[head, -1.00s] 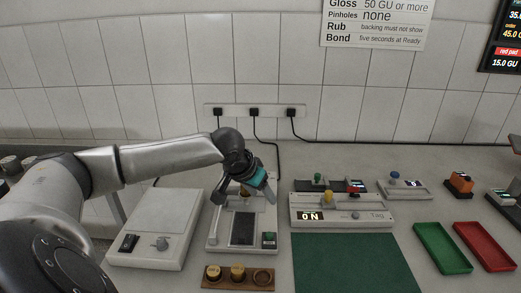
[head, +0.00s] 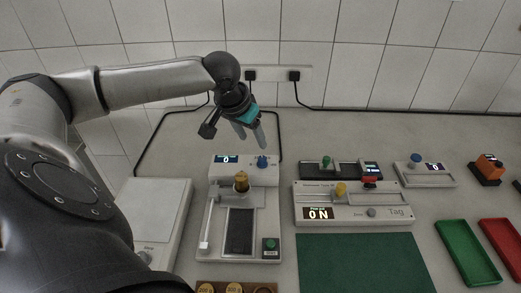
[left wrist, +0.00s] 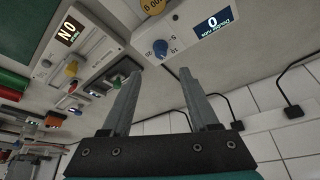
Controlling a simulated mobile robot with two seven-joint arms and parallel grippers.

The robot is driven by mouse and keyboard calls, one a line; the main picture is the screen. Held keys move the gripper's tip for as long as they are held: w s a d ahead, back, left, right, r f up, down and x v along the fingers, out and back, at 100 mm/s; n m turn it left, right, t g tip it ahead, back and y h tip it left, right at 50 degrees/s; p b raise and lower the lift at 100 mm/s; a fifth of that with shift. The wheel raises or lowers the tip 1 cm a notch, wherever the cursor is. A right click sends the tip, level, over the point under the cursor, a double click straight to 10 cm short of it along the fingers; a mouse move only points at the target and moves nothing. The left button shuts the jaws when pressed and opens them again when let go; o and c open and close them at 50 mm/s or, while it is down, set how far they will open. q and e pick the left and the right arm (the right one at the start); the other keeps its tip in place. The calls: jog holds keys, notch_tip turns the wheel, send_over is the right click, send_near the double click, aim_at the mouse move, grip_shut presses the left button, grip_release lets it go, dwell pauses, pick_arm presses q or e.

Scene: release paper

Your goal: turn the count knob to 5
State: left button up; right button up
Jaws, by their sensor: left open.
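The counter unit (head: 243,180) at the back of the rub tester has a small display reading 0 and a blue knob (head: 262,162) at its right. In the left wrist view, the blue knob (left wrist: 160,47) sits beside the marks 5 and 10, with the display (left wrist: 215,25) showing 0 to its right. My left gripper (head: 250,137) is open and empty, above and behind the knob, apart from it. In the left wrist view, the knob appears beyond the gap between the fingertips (left wrist: 160,74). My right gripper is not in view.
A brass weight (head: 241,181) stands on the tester in front of the counter unit. The Tag device (head: 350,205), reading ON, is to the right. Another blue-knobbed unit (head: 425,175) stands further right. Power cables run along the wall behind.

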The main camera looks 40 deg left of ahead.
aim_at(262, 159)
pick_arm(q)
jog(key=b+x, duration=0.1)
jog(key=x, duration=0.9)
jog(key=shift+b, duration=0.35)
jog(key=shift+w+a+f, duration=0.1)
jog(key=shift+w+f, duration=0.1)
jog(key=shift+f, duration=0.25)
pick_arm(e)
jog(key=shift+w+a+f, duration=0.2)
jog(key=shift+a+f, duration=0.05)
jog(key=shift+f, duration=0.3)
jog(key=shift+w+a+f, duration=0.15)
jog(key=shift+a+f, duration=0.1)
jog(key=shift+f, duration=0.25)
pick_arm(q)
jog(key=shift+c, duration=0.4)
grip_shut()
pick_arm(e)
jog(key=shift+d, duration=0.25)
